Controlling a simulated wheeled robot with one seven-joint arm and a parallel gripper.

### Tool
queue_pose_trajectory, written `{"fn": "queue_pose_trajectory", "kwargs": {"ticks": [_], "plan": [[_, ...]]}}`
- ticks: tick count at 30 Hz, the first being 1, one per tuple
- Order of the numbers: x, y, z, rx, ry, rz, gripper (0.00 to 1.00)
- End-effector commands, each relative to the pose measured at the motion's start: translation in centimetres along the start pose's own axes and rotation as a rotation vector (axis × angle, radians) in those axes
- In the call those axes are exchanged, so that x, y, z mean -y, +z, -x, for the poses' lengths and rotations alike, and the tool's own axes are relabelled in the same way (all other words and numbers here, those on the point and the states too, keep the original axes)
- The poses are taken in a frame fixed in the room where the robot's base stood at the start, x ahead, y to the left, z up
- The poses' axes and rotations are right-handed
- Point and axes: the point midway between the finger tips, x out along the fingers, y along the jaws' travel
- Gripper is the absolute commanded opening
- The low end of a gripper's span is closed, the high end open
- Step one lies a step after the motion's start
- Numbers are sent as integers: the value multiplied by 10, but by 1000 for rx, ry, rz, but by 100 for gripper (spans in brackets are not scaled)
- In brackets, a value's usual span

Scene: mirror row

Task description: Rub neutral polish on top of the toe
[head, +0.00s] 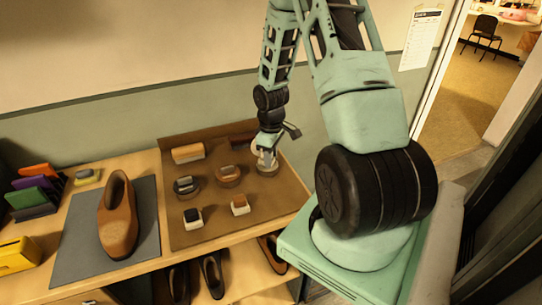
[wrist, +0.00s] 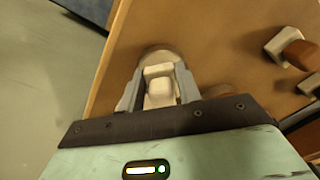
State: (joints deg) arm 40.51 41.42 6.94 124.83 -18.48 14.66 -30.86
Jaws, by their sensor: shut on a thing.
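The brown leather shoe (head: 118,215) stands on a grey mat (head: 70,235) at the left, its toe facing the front of the bench. My gripper (head: 265,165) is at the back right of the brown mat (head: 215,228), well apart from the shoe. In the wrist view my gripper (wrist: 159,92) is shut on a cream-coloured applicator block (wrist: 160,88), one finger on each side. The block is at a round pale tin (wrist: 160,54), partly hidden by the block and fingers; I cannot tell whether they touch.
A dark tin (head: 186,188) and a brown tin (head: 229,176), each with an applicator, are left of my gripper. Coloured cloths (head: 35,190) and a yellow box (head: 16,255) are far left.

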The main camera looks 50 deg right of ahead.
Motion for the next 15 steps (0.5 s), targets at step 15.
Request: {"fn": "queue_pose_trajectory", "kwargs": {"ticks": [15], "plan": [[0, 0, -6, 0, 0, 0, 15]]}}
